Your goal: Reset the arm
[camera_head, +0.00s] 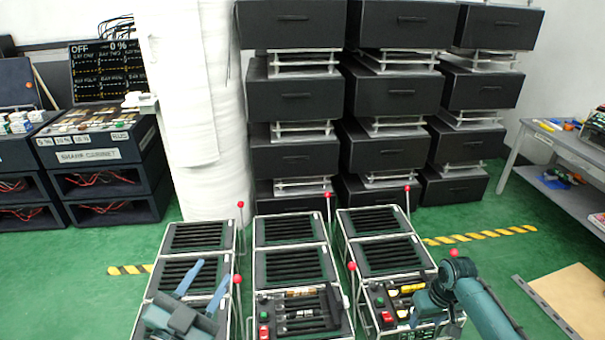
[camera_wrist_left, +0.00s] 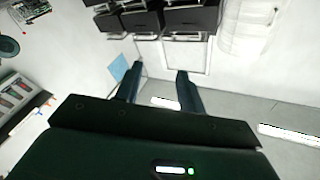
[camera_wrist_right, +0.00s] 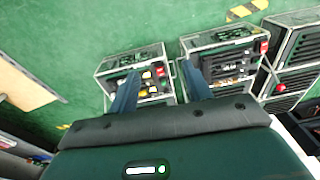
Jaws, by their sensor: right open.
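Three rows of black lever fixtures in metal frames stand on the floor in the head view: left (camera_head: 193,236), middle (camera_head: 290,229) and right (camera_head: 375,222). Thin levers with red knobs rise beside them, including knobs at the left row (camera_head: 240,205), middle row (camera_head: 328,195) and right row (camera_head: 407,188). Nearer red knobs show by the middle (camera_head: 352,266) and right (camera_head: 453,252) rows. My left gripper (camera_head: 212,270) is open and empty above the left row's near end. My right gripper (camera_wrist_right: 160,70) is open, its fingers over the near fixtures; its fingertips are unclear in the head view.
Black drawer stacks (camera_head: 292,110) stand behind the fixtures, with a white wrapped column (camera_head: 185,110) to their left. A workbench (camera_head: 570,150) is at right and a wooden board (camera_head: 570,300) lies on the floor.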

